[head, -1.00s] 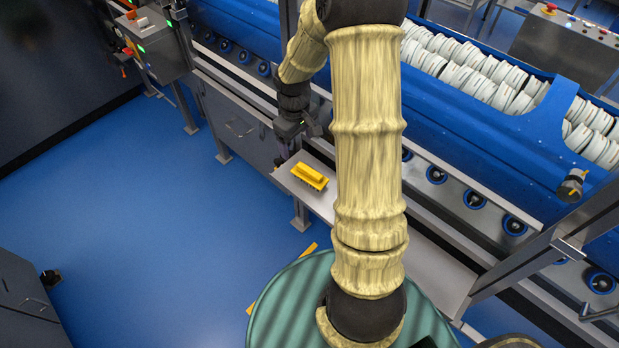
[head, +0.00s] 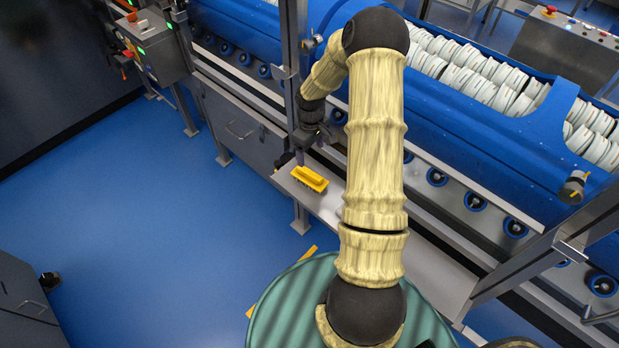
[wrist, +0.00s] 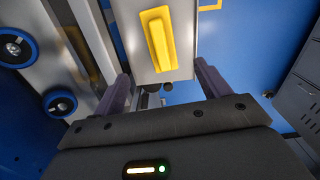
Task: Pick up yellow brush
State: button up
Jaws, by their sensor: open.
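The yellow brush (head: 310,178) lies on a narrow grey metal shelf (head: 326,207) beside the conveyor in the head view, with its yellow back up. In the wrist view the brush (wrist: 160,40) lies lengthwise near the top middle of the shelf's end. My gripper (head: 309,156) is above the shelf, just behind the brush in the head view. In the wrist view my gripper (wrist: 162,84) has its two purple-grey fingers spread wide, one on each side of the picture's middle. Nothing is between them, and the brush lies beyond the fingertips.
A blue conveyor (head: 480,150) filled with many white tubs runs behind the shelf. A steel post (head: 290,60) stands close to my wrist. A grey cabinet (head: 240,125) adjoins the shelf at left. The blue floor (head: 150,220) is open at left.

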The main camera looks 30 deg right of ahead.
aim_at(310, 172)
notch_tip(310, 172, down, 8)
jog(key=shift+f+p, duration=0.1)
jog(key=shift+p, duration=0.35)
jog(key=shift+f, duration=0.1)
jog(key=shift+a+f+p, duration=0.15)
jog(key=shift+f+p, duration=0.6)
jog(key=shift+f, duration=1.75)
jog(key=c, duration=1.1)
jog(key=shift+r, duration=0.15)
